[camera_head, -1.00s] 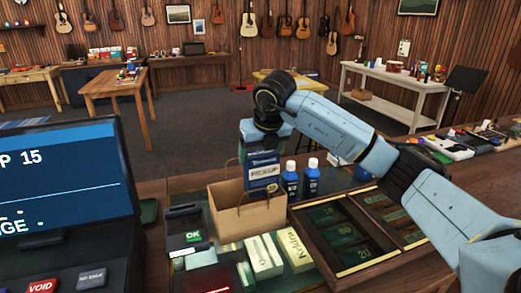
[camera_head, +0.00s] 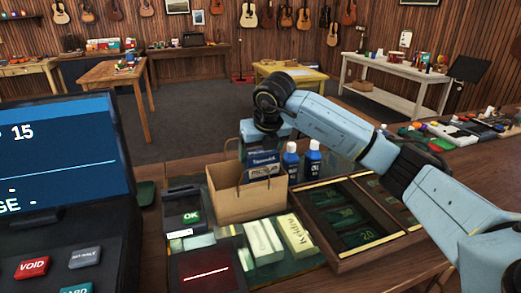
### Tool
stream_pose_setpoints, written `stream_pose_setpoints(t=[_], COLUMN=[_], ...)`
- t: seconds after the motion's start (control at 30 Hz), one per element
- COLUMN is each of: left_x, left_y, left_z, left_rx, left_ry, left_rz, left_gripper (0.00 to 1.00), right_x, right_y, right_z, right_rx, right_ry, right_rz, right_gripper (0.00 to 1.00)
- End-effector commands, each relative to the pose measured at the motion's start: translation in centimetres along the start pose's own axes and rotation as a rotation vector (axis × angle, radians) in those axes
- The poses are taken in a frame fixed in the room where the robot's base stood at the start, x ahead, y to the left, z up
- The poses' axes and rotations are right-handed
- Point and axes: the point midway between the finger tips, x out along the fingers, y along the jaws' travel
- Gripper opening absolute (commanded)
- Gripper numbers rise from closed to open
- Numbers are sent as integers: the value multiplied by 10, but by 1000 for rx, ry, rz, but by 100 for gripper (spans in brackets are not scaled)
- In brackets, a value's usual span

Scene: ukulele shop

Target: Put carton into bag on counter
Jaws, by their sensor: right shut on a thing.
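A brown paper bag (camera_head: 243,204) with a handle stands upright and open on the counter (camera_head: 160,240). My right gripper (camera_head: 262,147) is above the bag's mouth, shut on a dark blue carton (camera_head: 263,160) with white lettering and a pickup label. The lower part of the carton is at the bag's opening, behind the handle and front rim, so its bottom edge is hidden. The fingertips are hard to make out. My left gripper is not in view.
Two blue bottles (camera_head: 313,160) stand close right of the bag. An open cash drawer (camera_head: 352,220) lies to the right. A register screen (camera_head: 60,150) fills the left.

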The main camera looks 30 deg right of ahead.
Motion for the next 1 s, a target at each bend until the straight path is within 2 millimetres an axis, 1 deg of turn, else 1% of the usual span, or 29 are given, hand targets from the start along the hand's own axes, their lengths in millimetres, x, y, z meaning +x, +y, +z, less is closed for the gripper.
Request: stream_pose_setpoints(t=[0.47,0.5,0.67,0.9,1.0], left_x=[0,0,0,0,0], left_y=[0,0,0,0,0], left_z=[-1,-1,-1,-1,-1], left_rx=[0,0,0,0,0], left_ry=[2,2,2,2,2], left_rz=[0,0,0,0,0], left_gripper=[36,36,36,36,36], right_x=[-1,-1,-1,-1,-7], right_y=[0,0,0,0,0], right_z=[0,0,0,0,1], right_rx=[0,0,0,0,0], right_ry=[-1,-1,-1,0,-2], right_rz=[1,1,1,0,1], right_gripper=[38,78,99,100,100])
